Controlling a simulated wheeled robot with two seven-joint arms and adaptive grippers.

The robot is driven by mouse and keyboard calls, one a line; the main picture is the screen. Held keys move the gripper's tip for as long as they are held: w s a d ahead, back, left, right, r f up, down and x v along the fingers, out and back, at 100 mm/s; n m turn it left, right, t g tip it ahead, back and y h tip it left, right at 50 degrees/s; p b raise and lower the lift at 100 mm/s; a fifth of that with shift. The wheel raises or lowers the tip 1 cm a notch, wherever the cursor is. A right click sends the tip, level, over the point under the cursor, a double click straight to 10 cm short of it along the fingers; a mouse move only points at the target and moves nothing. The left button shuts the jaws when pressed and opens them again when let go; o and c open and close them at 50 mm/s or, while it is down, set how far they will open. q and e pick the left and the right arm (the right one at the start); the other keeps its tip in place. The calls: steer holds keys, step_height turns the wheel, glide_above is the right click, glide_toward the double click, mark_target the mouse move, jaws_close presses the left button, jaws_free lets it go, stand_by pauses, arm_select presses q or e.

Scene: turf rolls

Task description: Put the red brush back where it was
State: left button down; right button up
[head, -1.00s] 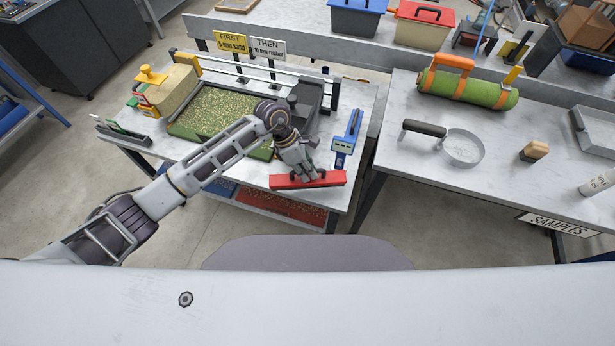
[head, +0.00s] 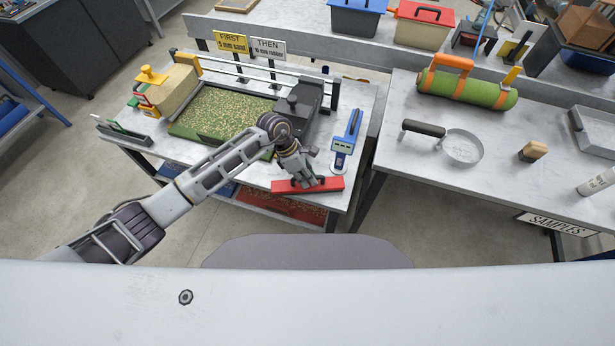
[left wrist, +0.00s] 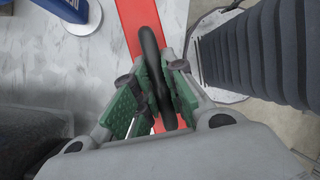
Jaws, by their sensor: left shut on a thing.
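The red brush (head: 332,185) is a long red bar with a dark handle, lying level along the front edge of the left bench (head: 361,150). My left gripper (head: 306,181) is above it and shut on its handle. In the left wrist view the green-padded fingers (left wrist: 153,88) close around the black handle (left wrist: 150,50), with the red bar (left wrist: 129,24) running beneath. I cannot tell whether the brush touches the bench top. My right gripper is not in view.
A speckled green turf bed (head: 228,112) with a dark grey block (head: 300,105) lies behind the gripper. A blue-and-white device (head: 346,140) stands close to the right.

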arm_select(q)
steer(key=shift+f, duration=0.1)
steer(key=c, duration=1.5)
jaws_free()
steer(key=b+v, duration=0.1)
steer(key=v, duration=1.1)
steer(key=shift+b, duration=0.3)
